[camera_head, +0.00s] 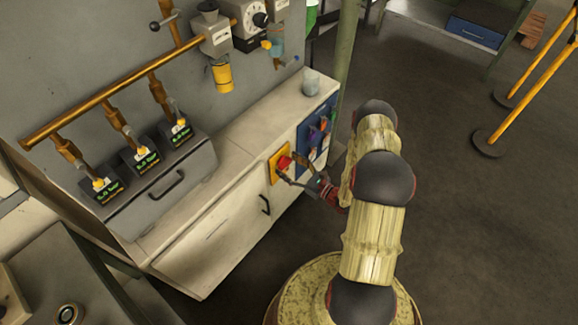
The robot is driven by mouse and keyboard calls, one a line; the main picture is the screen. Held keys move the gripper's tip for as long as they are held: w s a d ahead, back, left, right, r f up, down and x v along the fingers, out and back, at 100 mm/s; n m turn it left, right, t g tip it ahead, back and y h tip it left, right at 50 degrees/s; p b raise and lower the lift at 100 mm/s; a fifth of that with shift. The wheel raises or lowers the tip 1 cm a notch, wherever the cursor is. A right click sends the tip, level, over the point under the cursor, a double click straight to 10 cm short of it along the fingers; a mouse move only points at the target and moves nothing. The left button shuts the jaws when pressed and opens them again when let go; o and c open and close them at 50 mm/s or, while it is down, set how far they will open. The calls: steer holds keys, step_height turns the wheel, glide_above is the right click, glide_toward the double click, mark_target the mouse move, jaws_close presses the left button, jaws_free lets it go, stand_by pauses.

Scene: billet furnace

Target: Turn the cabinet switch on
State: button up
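The cabinet switch is a red knob (284,163) on a yellow square plate (273,168), on the front of the white cabinet (213,240) near its right end. My gripper (292,171) is in front of the plate, at the knob. Its two dark fingers look spread, one toward the lower side of the knob and one toward its upper right. I cannot tell whether they touch the knob. The knob's exact turn angle is too small to read.
A blue panel (316,131) with coloured handles is right of the switch. A black door handle (265,205) is below it. A cup (311,83) stands on the cabinet top. Yellow posts (530,88) stand at the right; the floor (480,230) there is clear.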

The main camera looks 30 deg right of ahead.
steer(key=c, duration=1)
steer(key=shift+c, duration=0.2)
steer(key=shift+m, duration=0.3)
steer(key=m+p, duration=0.1)
steer(key=m, duration=0.3)
steer(key=shift+d+r, duration=0.1)
steer(key=m+p, duration=0.1)
steer(key=m, duration=0.3)
steer(key=shift+w+d+m, duration=0.1)
steer(key=shift+m, duration=0.2)
steer(key=m, duration=0.4)
steer(key=shift+m+p, duration=0.3)
steer(key=shift+p, duration=0.1)
steer(key=shift+d+f+m, duration=0.1)
steer(key=shift+f+m, duration=0.1)
steer(key=shift+m, duration=1.8)
